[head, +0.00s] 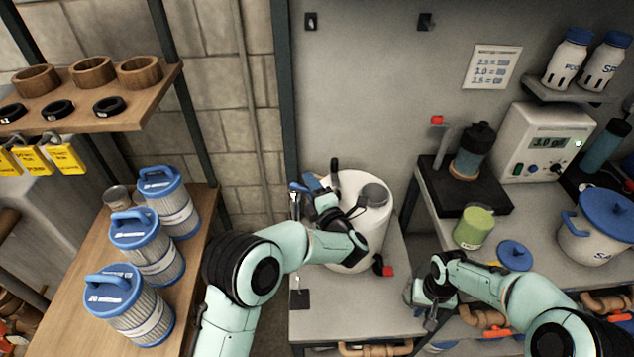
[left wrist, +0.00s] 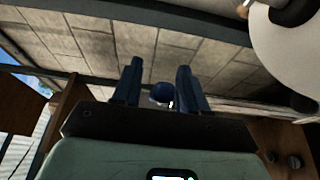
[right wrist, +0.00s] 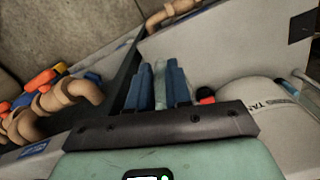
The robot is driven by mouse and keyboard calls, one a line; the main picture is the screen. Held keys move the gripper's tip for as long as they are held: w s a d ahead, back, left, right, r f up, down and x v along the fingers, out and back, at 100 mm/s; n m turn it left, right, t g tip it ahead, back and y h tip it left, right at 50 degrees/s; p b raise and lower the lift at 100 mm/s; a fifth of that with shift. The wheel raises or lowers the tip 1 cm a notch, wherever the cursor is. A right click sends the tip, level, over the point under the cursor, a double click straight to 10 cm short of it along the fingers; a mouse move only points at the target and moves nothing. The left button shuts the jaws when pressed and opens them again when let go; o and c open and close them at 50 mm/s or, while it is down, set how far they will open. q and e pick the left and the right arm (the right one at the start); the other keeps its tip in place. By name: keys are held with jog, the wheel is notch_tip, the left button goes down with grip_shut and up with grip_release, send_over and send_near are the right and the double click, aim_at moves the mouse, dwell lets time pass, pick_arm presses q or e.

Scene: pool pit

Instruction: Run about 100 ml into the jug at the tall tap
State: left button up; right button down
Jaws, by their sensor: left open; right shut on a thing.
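A big white tank (head: 372,228) stands on the middle bench, with a small red-handled tap (head: 387,270) low on its right. At the tank's left is a slim upright metal fitting (head: 295,206), probably the tall tap, partly hidden by my left gripper. My left gripper (head: 303,190) is open beside its top. In the left wrist view a round blue part (left wrist: 160,95) shows between the open fingers. My right gripper (head: 428,308) is shut on a pale clear piece (right wrist: 160,82), perhaps the jug's handle, in front of the bench's right side. The jug's body cannot be made out.
A small black plate (head: 301,299) lies on the bench's front left. Blue-topped filters (head: 148,248) stand on the left. Pipes (head: 375,348) run below.

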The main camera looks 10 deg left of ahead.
pick_arm(q)
jog(key=shift+w+a, duration=0.15)
jog(key=shift+w, duration=0.05)
pick_arm(e)
jog(key=shift+r, duration=0.1)
pick_arm(q)
grip_shut()
jog(key=f+h+b, duration=0.1)
jog(key=b, duration=0.2)
jog(key=shift+s+f+m+t+b, duration=0.1)
jog(key=shift+s+m+t+b, duration=0.25)
jog(key=shift+m+t, duration=0.05)
jog(key=h+b, duration=0.1)
jog(key=m+t+b, duration=0.1)
jog(key=b, duration=0.1)
jog(key=h+b, duration=0.1)
jog(key=shift+s+r+m+h+b, duration=0.3)
jog(key=shift+m+b, duration=0.1)
jog(key=shift+r+t, duration=0.1)
jog(key=shift+t, duration=0.2)
pick_arm(e)
jog(key=s+f, duration=0.3)
jog(key=f, duration=0.8)
jog(key=shift+g, duration=0.3)
pick_arm(q)
jog(key=shift+r, duration=0.1)
pick_arm(e)
jog(key=shift+s, duration=0.1)
